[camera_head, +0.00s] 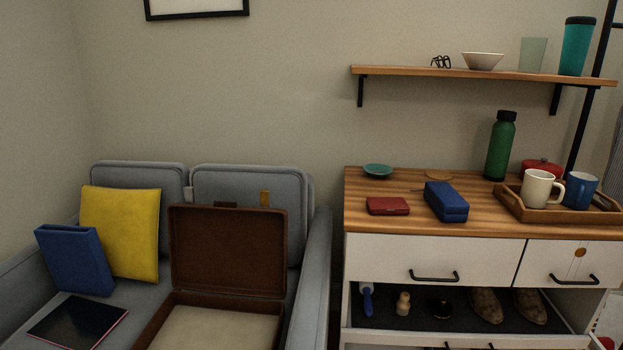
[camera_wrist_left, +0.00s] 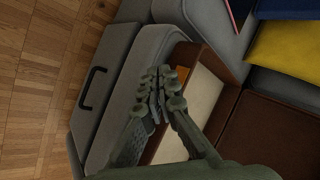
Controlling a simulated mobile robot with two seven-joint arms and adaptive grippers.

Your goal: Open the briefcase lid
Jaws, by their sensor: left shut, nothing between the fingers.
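The brown briefcase (camera_head: 222,300) lies on the seat of the grey sofa. Its lid (camera_head: 228,252) stands open, roughly upright, and leans toward the sofa's back cushion. The pale inside of its base shows and looks empty; its front edge is cut off in the head view. In the left wrist view the lid (camera_wrist_left: 268,135) and the pale base interior (camera_wrist_left: 205,95) also show. My left gripper (camera_wrist_left: 160,82) is shut and empty, in front of the briefcase near its front edge; whether it touches is unclear. My right gripper is not in view.
A yellow cushion (camera_head: 122,232), a blue case (camera_head: 75,259) and a dark tablet-like slab (camera_head: 78,322) sit left of the briefcase. The sofa's armrest (camera_head: 311,285) is at its right. A dresser (camera_head: 410,262) with an open lower drawer stands farther right.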

